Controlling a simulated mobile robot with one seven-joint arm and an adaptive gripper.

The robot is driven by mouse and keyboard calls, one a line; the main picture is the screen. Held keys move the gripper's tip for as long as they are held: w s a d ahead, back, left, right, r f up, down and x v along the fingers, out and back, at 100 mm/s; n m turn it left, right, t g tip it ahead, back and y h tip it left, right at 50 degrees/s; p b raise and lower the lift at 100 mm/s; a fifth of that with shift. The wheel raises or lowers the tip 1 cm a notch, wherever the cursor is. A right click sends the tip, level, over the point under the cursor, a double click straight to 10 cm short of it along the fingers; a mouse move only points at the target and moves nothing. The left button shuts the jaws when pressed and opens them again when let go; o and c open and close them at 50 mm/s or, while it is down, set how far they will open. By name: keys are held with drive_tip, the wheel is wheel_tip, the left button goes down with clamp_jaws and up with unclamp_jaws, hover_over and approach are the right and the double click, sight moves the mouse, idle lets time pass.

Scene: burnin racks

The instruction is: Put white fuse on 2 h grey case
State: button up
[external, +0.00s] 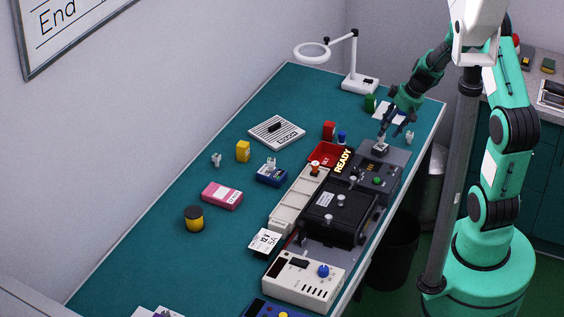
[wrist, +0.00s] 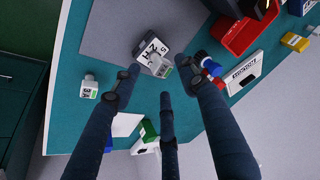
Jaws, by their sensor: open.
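In the wrist view the case (wrist: 147,43) bears dark lettering that includes an H. My gripper (external: 386,130) is just above, pointing down. In the wrist view my gripper (wrist: 160,78) has its dark fingers spread around the fuse, with gaps visible. Another white fuse (wrist: 88,88), marked 3A, stands apart on the teal table, right of the case in the external view (external: 409,136).
A blue case (external: 271,176) carries a white piece. A magnifier lamp (external: 358,82) stands behind. The table's left side has free room.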

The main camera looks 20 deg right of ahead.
drive_tip(key=v, duration=0.7)
drive_tip(key=shift+r+p, duration=0.25)
drive_tip(key=shift+p, duration=0.15)
drive_tip(key=shift+s, duration=0.1)
drive_tip(key=s+a+r+m+h, duration=0.1)
drive_tip(key=s+a+r+m, duration=0.1)
drive_tip(key=s+r, duration=1.2)
drive_tip(key=s+d+r+m+t+h, duration=0.1)
drive_tip(key=s+r+m, duration=0.1)
drive_tip(key=s+r, duration=0.3)
drive_tip(key=s+d+r+m+t+h, duration=0.1)
drive_tip(key=s+r, duration=0.4)
drive_tip(key=s, duration=0.7)
drive_tip(key=shift+s+m+h, duration=0.15)
drive_tip(key=shift+m+h, duration=0.15)
drive_tip(key=shift+m, duration=0.2)
drive_tip(key=shift+r, duration=0.15)
idle(3.0)
